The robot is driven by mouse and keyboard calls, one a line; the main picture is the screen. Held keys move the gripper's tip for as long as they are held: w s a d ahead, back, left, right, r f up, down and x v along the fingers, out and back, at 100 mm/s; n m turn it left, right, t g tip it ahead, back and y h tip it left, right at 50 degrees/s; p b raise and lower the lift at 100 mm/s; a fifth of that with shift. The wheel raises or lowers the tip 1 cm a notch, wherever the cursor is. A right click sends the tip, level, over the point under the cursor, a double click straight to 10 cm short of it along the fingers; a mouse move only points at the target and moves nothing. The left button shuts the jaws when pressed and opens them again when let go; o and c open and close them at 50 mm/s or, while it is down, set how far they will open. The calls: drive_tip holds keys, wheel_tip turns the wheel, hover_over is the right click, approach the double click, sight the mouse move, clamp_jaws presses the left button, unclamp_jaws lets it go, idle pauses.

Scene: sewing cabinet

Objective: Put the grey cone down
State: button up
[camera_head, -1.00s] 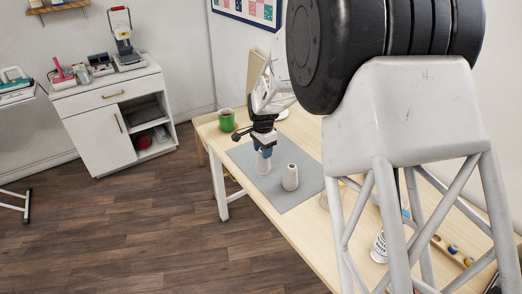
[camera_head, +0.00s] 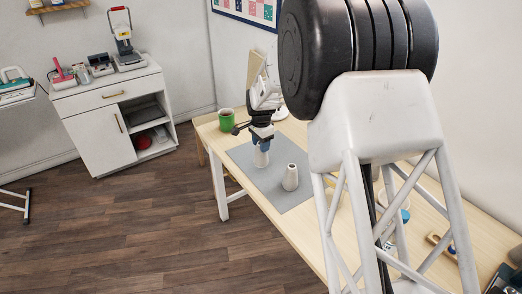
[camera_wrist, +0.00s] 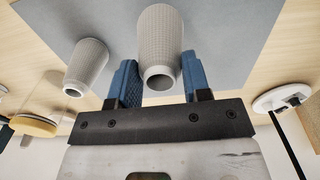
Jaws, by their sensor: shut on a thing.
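A grey cone (camera_head: 261,159) is between the blue fingers of my gripper (camera_head: 262,146), upright over the far part of the grey mat (camera_head: 272,186). In the wrist view the held cone (camera_wrist: 160,40) has its open narrow end toward the camera, with a blue finger on each side. I cannot tell whether its base touches the mat. A second, similar pale grey cone (camera_head: 290,177) stands upright on the mat, to the right and nearer, apart from the held one. It also shows at the left of the wrist view (camera_wrist: 86,65).
A green mug (camera_head: 226,120) stands beyond the mat on the wooden table (camera_head: 290,226). A glass jar with a yellowish rim (camera_wrist: 38,120) is left in the wrist view. A white round base (camera_wrist: 282,98) is at right. Bare mat lies around the cones.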

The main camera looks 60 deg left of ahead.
drive_tip(key=shift+f, duration=1.55)
drive_tip(key=shift+f, duration=0.1)
drive_tip(key=o, duration=1.2)
drive_tip(key=shift+r, duration=6.15)
